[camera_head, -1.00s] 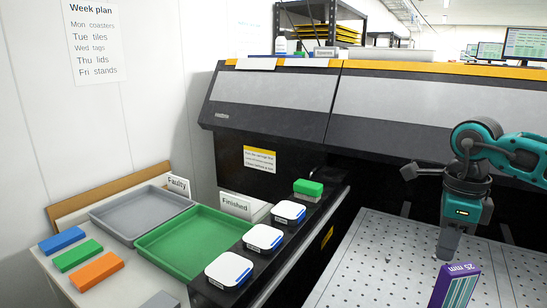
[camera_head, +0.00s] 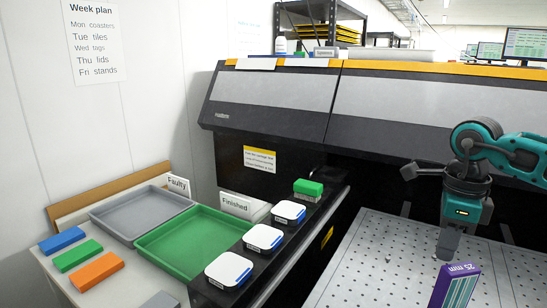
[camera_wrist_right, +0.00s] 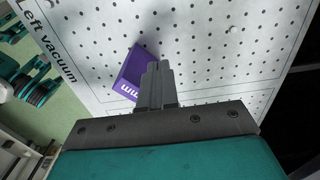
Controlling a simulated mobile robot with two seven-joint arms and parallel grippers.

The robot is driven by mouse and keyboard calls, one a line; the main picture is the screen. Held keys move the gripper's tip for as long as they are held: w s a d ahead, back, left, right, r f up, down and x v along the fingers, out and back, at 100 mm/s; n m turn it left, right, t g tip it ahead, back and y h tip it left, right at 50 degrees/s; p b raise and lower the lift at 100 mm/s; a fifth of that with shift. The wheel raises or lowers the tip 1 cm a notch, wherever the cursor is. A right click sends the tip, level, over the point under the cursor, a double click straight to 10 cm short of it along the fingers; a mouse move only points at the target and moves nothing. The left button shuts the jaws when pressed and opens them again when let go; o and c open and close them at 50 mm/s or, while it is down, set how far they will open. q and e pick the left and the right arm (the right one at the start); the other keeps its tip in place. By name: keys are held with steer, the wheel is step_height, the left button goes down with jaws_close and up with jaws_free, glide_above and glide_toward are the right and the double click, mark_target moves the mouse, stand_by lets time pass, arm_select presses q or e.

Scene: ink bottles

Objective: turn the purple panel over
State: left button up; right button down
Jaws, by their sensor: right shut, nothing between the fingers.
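The purple panel (camera_head: 462,283) shows at the bottom right of the head view, with white "25 mm" lettering on its purple top part and a pale striped face below. Its lower end is cut off by the frame. My right gripper (camera_head: 447,246) is shut and empty, pointing down just above the panel's top end. In the right wrist view the purple panel (camera_wrist_right: 136,68) lies partly hidden behind the shut fingers (camera_wrist_right: 158,80). I cannot tell whether the fingers touch it. My left gripper is not in view.
The perforated bed (camera_head: 370,262) is bare around the panel. The black printer front (camera_head: 290,110) rises behind.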

mark_target(455, 270)
steer(key=shift+f, duration=0.15)
steer(key=shift+f+b, duration=0.85)
steer(key=shift+f, duration=0.5)
steer(key=shift+s+d, duration=0.2)
steer(key=shift+s, duration=1.4)
